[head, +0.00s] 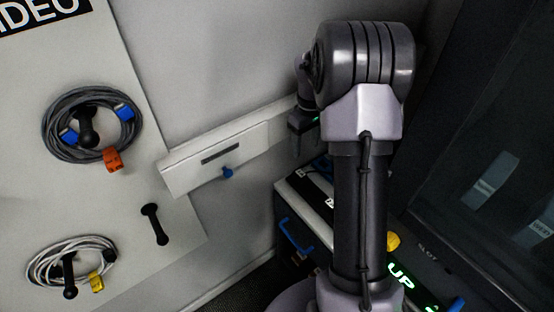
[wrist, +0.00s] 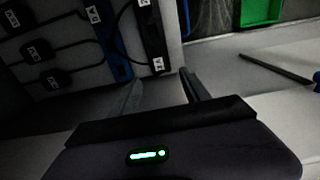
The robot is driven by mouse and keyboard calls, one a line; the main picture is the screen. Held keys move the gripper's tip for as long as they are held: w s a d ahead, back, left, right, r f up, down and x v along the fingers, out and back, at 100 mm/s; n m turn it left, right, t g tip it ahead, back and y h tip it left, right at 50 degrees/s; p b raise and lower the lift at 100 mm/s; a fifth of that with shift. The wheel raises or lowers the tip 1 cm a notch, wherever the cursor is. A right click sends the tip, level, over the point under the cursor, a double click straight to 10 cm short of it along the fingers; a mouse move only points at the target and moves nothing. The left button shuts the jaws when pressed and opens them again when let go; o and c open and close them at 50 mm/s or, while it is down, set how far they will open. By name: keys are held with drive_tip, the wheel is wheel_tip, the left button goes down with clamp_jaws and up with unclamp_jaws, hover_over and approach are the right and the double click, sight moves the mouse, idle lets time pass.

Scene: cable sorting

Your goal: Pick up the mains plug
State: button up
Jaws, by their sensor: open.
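I cannot single out the mains plug for certain. In the wrist view, several black blocks with white labels and dark cords lie at the upper left; one labelled block (wrist: 38,51) is among them, and whether any is a mains plug is unclear. My gripper (wrist: 160,92) is open, with its two fingers apart and nothing seen between them. The blocks are beyond it and to its left, apart from the fingers. In the head view my gripper (head: 304,140) is small and dim beside the wall rail, partly hidden by my arm.
A grey cable coil (head: 75,148) with blue connectors and an orange tag hangs on the left board. A pale coil (head: 48,258) with a yellow tag hangs below; an empty black peg (head: 154,224) is nearby. A green bin (wrist: 262,10) shows at upper right in the wrist view.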

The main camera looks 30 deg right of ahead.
drive_tip(key=b, duration=0.4)
hover_over(304, 176)
drive_tip(key=f, duration=0.7)
drive_tip(key=a+f, duration=0.1)
drive_tip(key=f, duration=0.4)
drive_tip(key=f+b, duration=0.1)
drive_tip(key=f, duration=0.1)
drive_tip(key=d+f+b, duration=0.1)
drive_tip(key=f, duration=0.1)
drive_tip(key=shift+w+f, duration=0.1)
drive_tip(key=shift+f, duration=0.1)
drive_tip(key=shift+a+r, duration=0.1)
drive_tip(key=shift+r, duration=0.05)
drive_tip(key=shift+c, duration=0.6)
clamp_jaws()
